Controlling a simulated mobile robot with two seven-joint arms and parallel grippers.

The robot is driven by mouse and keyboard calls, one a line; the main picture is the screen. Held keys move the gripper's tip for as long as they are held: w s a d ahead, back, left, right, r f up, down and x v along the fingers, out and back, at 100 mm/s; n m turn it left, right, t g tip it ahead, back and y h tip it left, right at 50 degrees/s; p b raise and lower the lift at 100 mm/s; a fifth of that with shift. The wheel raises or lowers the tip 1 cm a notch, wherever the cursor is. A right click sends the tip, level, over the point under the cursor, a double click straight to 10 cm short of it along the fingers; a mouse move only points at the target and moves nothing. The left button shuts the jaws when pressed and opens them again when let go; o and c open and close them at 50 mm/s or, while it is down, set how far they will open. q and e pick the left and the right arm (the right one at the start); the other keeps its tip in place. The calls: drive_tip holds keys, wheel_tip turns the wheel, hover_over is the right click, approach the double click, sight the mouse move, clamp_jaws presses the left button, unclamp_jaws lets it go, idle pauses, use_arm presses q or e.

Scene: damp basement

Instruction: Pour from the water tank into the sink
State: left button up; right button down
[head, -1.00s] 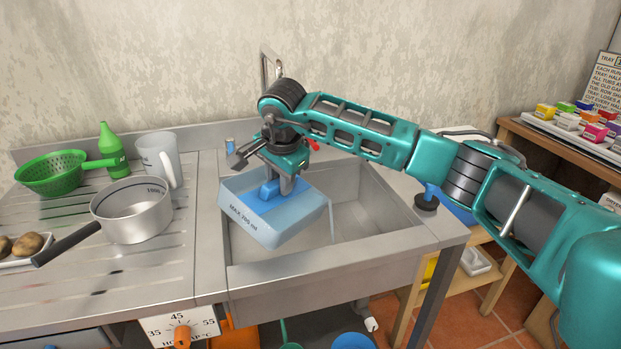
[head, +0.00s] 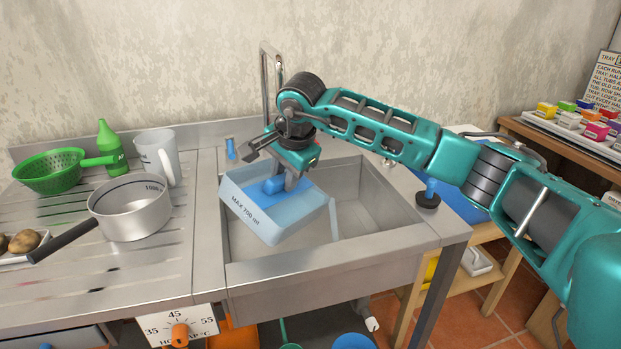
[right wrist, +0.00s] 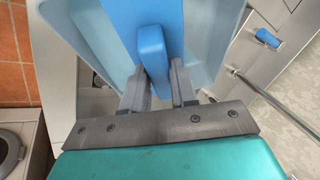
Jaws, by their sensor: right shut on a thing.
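The water tank (head: 250,215) is a light blue box marked "MAX 700 ml". It hangs tilted, right side down, over the sink (head: 375,205). My right gripper (head: 286,182) is shut on the tank's blue handle from above; in the right wrist view the handle (right wrist: 152,55) sits between the two fingers. A thin pale streak, seemingly water, drops from the tank's lower right corner toward the basin. The tank hides the left part of the basin. The water level inside cannot be made out. My left gripper is not in view.
A tap (head: 268,85) rises behind the sink. On the drainboard at left stand a saucepan (head: 130,215), a white jug (head: 158,155), a green colander (head: 50,172) and a green bottle (head: 110,150).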

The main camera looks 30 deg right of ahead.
drive_tip(key=shift+s+d+r+y+b, duration=0.15)
drive_tip(key=shift+d+r+y+b, duration=0.1)
drive_tip(key=shift+y+b, duration=0.1)
idle(0.6)
drive_tip(key=shift+f, duration=0.1)
idle(0.5)
drive_tip(key=shift+s+d+f+t+b, duration=0.1)
drive_tip(key=shift+d+f+t+b, duration=0.1)
drive_tip(key=shift+t+b, duration=0.3)
drive_tip(key=shift+s+d+f+y+b, duration=0.2)
drive_tip(key=shift+d+y+b, duration=0.15)
drive_tip(key=shift+b, duration=0.45)
drive_tip(key=shift+s+d+f+m+b, duration=0.2)
drive_tip(key=shift+m+b, duration=0.1)
drive_tip(key=shift+b, duration=0.45)
drive_tip(key=shift+r+t, duration=0.1)
drive_tip(key=shift+t, duration=0.2)
drive_tip(key=shift+s+d+y+b, duration=0.2)
drive_tip(key=shift+y+b, duration=0.3)
drive_tip(key=shift+b, duration=0.3)
